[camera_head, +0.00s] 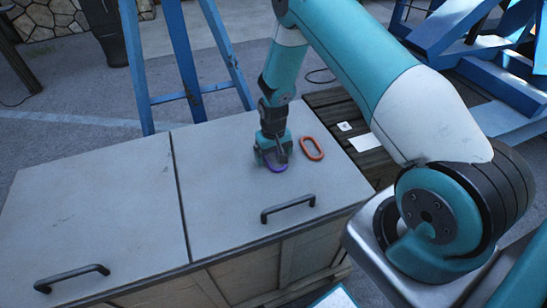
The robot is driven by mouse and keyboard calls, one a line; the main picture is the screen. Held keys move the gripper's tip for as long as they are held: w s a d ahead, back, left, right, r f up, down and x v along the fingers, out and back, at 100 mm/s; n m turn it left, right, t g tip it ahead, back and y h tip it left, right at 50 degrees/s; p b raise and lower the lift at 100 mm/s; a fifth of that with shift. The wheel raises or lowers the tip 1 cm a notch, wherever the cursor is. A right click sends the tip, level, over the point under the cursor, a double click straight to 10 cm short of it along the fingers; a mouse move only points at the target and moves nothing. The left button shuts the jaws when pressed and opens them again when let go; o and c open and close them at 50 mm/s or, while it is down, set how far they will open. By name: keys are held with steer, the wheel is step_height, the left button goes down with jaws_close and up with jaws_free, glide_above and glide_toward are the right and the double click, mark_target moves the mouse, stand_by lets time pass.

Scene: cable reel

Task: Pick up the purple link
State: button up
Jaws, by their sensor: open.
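The purple link (276,169) lies on the grey cabinet top (231,180), towards its right side. Its near curved edge shows; the rest is hidden behind my gripper. My gripper (274,161) points down right over the purple link, with its fingers open around or just above it. I cannot tell whether the fingers touch the link or the top. An orange link (312,148) lies flat just to the right of my gripper, apart from it.
Two dark handles, one at front left (72,278) and one at front right (288,208), stand up from the cabinet top. A blue frame (185,62) stands behind it. White cards (364,142) lie on dark slats at right. The left top is clear.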

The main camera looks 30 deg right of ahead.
steer(key=shift+c, duration=0.2)
steer(key=c, duration=1.1)
steer(key=shift+c, duration=0.2)
